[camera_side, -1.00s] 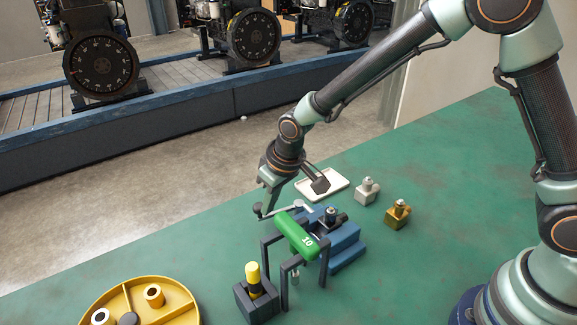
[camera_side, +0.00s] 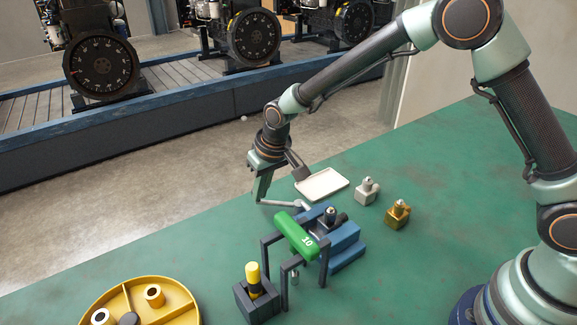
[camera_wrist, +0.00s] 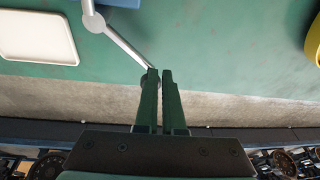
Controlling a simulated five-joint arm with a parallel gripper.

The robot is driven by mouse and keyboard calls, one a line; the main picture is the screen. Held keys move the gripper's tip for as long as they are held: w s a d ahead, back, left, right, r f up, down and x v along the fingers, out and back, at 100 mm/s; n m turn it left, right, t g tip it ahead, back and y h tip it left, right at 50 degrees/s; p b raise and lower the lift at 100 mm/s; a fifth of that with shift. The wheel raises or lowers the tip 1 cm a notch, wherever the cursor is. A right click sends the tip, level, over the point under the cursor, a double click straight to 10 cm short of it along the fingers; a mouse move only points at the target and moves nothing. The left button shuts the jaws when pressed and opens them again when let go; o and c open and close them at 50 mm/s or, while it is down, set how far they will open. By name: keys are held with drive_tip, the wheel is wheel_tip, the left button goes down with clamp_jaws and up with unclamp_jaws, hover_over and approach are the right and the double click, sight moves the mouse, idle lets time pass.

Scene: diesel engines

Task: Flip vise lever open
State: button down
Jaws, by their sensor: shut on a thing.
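The blue vise (camera_side: 346,246) stands on the green bench, partly behind a dark frame. Its thin grey lever (camera_side: 285,204) reaches left from the vise toward the bench's far edge. It also shows in the wrist view as a silver bar (camera_wrist: 122,43) running from a round pivot at the top down to my fingertips. My gripper (camera_side: 259,199) is shut on the lever's outer end. In the wrist view the two narrow fingers of my gripper (camera_wrist: 159,74) stand close together, with the dark lever end at the left finger and partly hidden.
A green block marked 10 (camera_side: 296,235) lies across the dark frame, in front of the vise. A white tray (camera_side: 322,184), a silver fitting (camera_side: 366,191) and a brass fitting (camera_side: 397,214) stand behind. A yellow-topped tool (camera_side: 254,278) and a yellow divided dish (camera_side: 178,312) are at front left.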

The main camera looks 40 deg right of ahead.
drive_tip(key=shift+w+d+r, duration=0.1)
drive_tip(key=shift+w+d, duration=0.05)
drive_tip(key=shift+w, duration=0.35)
drive_tip(key=shift+w+d+r, duration=0.1)
drive_tip(key=shift+w+d, duration=0.05)
drive_tip(key=shift+w, duration=0.3)
drive_tip(key=shift+w+d, duration=0.1)
drive_tip(key=s+a+r, duration=0.3)
drive_tip(key=s+r, duration=0.3)
drive_tip(key=r, duration=0.4)
drive_tip(key=shift+s, duration=0.35)
drive_tip(key=s+d+r+t, duration=0.1)
drive_tip(key=s+d+r, duration=0.25)
drive_tip(key=d, duration=0.25)
drive_tip(key=s+d+r, duration=0.3)
drive_tip(key=d+r, duration=0.1)
drive_tip(key=d, duration=0.2)
drive_tip(key=s+d+m+t+h, duration=0.1)
drive_tip(key=s+d, duration=0.7)
drive_tip(key=s, duration=0.1)
drive_tip(key=shift+s+r+t, duration=0.25)
drive_tip(key=shift+r+t, duration=0.05)
drive_tip(key=shift+r, duration=0.05)
